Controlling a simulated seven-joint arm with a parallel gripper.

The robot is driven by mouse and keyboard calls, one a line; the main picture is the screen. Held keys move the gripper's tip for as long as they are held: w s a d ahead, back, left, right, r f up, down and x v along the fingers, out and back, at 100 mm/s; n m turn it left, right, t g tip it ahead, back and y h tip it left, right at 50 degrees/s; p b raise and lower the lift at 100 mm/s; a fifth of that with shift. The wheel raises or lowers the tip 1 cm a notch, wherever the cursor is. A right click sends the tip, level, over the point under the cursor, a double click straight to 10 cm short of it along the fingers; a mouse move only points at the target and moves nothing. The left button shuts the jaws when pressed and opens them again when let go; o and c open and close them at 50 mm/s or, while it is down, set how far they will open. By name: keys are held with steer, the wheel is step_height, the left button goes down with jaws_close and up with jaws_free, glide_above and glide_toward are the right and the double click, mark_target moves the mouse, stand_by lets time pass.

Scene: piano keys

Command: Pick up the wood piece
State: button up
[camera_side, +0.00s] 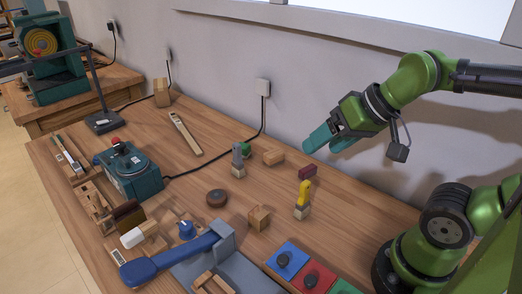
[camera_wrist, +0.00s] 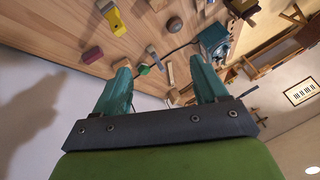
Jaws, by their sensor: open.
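Several wooden pieces lie on the workbench, and I cannot tell which one the task means. In the side view a small wood block (camera_side: 273,157) lies near the wall side, and a wood cube (camera_side: 259,217) sits nearer the front. A longer flat wood strip (camera_side: 185,134) lies farther left. My gripper (camera_side: 324,143) is open and empty, raised above the bench at the right, close to the wall. In the wrist view its two teal fingers (camera_wrist: 162,80) are spread apart. The wood cube (camera_wrist: 157,5) shows at the top edge there.
A dark red block (camera_side: 307,172), a yellow-handled piece (camera_side: 304,193), a grey piece (camera_side: 238,160) and a green round piece (camera_side: 246,149) stand near the small block. A brown disc (camera_side: 216,197) lies mid-bench. A teal box (camera_side: 129,171) with a cable stands left.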

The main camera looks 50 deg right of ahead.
steer(key=w+a+f+n+g+h, duration=0.1)
steer(key=w+a+f+n+g, duration=0.1)
steer(key=w+a+f+g, duration=0.3)
steer(key=w+a+f+n+g+h, duration=0.1)
steer(key=w+a+f+n+g, duration=0.15)
steer(key=w, duration=0.45)
glide_above(259, 212)
steer(key=f, duration=1)
steer(key=shift+a+f, duration=0.2)
steer(key=shift+a, duration=0.15)
steer(key=f, duration=0.5)
steer(key=shift+d+f, duration=0.3)
steer(key=shift+d, duration=0.05)
